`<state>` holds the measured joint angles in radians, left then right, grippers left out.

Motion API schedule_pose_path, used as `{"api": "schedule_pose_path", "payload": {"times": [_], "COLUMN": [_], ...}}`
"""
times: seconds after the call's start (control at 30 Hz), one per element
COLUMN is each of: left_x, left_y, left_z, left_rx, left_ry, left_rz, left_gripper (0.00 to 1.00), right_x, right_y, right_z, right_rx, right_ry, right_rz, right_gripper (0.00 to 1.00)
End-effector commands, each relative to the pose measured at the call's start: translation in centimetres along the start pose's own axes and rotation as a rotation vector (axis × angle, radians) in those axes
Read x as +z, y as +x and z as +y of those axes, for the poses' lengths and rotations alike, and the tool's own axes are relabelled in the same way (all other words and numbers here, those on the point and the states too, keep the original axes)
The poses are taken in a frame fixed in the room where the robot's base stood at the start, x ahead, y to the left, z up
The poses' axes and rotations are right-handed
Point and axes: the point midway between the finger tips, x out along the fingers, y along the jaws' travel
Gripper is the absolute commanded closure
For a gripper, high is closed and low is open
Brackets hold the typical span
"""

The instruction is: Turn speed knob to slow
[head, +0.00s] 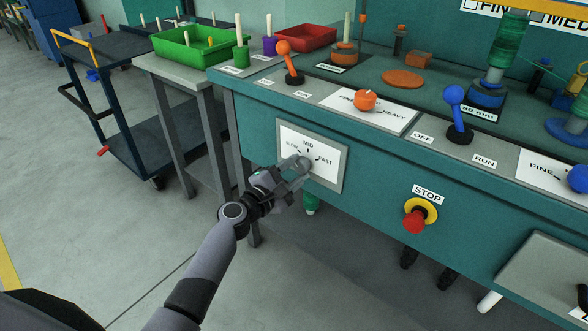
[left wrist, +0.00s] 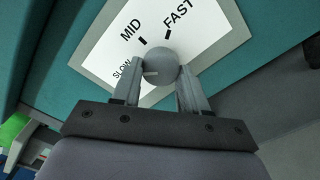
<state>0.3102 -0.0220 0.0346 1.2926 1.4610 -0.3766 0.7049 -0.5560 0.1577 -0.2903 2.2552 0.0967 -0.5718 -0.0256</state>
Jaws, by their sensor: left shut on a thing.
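The speed dial plate (head: 330,172) is a white panel in a grey frame on the teal machine front, marked SLOW, MID and FAST; it also shows in the left wrist view (left wrist: 205,40). Its round grey speed knob (left wrist: 162,64) sits between the fingers of my left gripper (left wrist: 160,85), which is shut on it. A short pale mark on the knob points left in the wrist view, toward the SLOW side. In the head view my left gripper (head: 296,168) covers most of the knob. My right gripper is not in view.
A red STOP button (head: 414,222) on a yellow ring is right of the dial. Above are an orange lever (head: 288,62), an orange FINE/HEAVY knob (head: 365,100) and a blue OFF/RUN lever (head: 457,112). A grey side table (head: 172,70) and a dark cart stand left.

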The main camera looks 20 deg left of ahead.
Motion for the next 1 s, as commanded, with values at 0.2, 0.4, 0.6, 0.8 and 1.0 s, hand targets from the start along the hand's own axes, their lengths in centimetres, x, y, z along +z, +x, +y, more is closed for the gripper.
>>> {"api": "schedule_pose_path", "payload": {"times": [0.2, 0.4, 0.6, 0.8, 1.0], "left_x": [-0.05, -0.06, -0.06, -0.05, -0.03], "left_y": [-0.05, -0.05, -0.05, -0.04, -0.04], "left_z": [-0.15, -0.16, -0.16, -0.13, -0.06], "left_rx": [-0.003, -0.003, -0.003, -0.002, -0.001], "left_ry": [-0.044, -0.051, -0.050, -0.049, -0.048], "left_rz": [0.000, 0.001, 0.001, 0.001, 0.000], "left_gripper": [0.87, 0.87, 0.87, 0.31, 0.31], "right_x": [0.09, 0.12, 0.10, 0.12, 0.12], "right_y": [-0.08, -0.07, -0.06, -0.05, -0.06], "right_z": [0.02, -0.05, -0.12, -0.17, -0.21], "right_rx": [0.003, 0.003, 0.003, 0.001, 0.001], "right_ry": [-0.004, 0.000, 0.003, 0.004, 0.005], "right_rz": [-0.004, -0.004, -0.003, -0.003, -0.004], "right_gripper": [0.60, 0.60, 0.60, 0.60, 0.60]}}
